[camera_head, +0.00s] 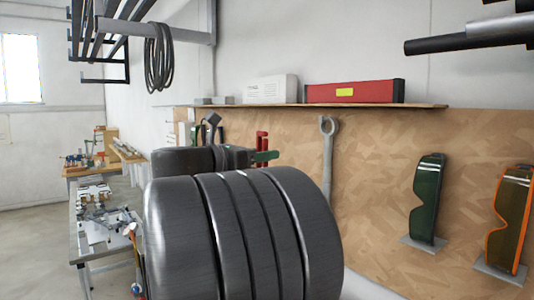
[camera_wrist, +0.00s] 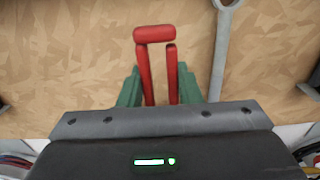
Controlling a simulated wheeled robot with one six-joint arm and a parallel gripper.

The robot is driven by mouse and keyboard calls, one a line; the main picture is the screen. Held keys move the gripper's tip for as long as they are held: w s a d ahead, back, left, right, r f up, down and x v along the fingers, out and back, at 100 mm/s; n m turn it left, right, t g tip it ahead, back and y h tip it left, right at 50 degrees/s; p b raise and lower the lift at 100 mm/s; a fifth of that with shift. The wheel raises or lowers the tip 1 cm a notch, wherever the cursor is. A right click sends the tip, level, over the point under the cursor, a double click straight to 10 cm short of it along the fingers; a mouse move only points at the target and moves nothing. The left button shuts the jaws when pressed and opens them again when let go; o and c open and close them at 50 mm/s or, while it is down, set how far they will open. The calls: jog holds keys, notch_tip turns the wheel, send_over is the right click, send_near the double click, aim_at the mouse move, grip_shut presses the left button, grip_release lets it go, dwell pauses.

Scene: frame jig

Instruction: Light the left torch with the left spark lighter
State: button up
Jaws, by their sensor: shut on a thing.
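A red tool with two long red grips (camera_wrist: 141,70) stands between the green fingers of my gripper (camera_wrist: 159,88) in the wrist view, against the chipboard panel. I take it for a spark lighter; whether it is the left one I cannot tell. The jaws are shut on it. In the head view my gripper (camera_head: 265,157) shows past my dark arm, with the red grips (camera_head: 262,138) rising above the fingers. The lower part of the tool is hidden. No torch can be made out clearly; my arm covers much of the middle.
A wrench (camera_head: 328,160) hangs on the chipboard panel (camera_head: 375,180) to the right, near dark goggles (camera_head: 427,198) and orange-rimmed goggles (camera_head: 510,215). A shelf above holds a red case (camera_head: 354,92) and a white box (camera_head: 271,89). A bench (camera_head: 90,245) with metal jig parts stands left.

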jog(key=shift+v, duration=1.35)
